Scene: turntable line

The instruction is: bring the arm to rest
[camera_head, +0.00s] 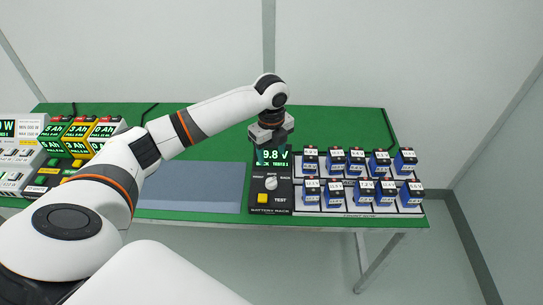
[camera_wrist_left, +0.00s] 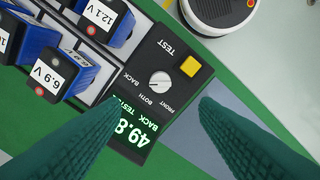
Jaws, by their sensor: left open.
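My left arm reaches in from the left in the head view. Its gripper (camera_head: 270,139) hangs above the back end of the black battery tester (camera_head: 257,197). In the left wrist view the two green fingers (camera_wrist_left: 157,125) stand wide apart with nothing between them. The tester (camera_wrist_left: 186,103) lies below them, with a lit green display, a white knob (camera_wrist_left: 160,82) and a yellow button (camera_wrist_left: 190,66). The display reads 49.8 with BACK in the left wrist view; the gripper partly covers it in the head view. My right gripper is not in view.
Several blue batteries (camera_head: 333,193) stand in two rows in white racks right of the tester. A grey-blue mat (camera_head: 195,186) lies left of it. Yellow, red and green units (camera_head: 80,135) stand at the far left. The green table (camera_head: 330,118) is clear behind the racks.

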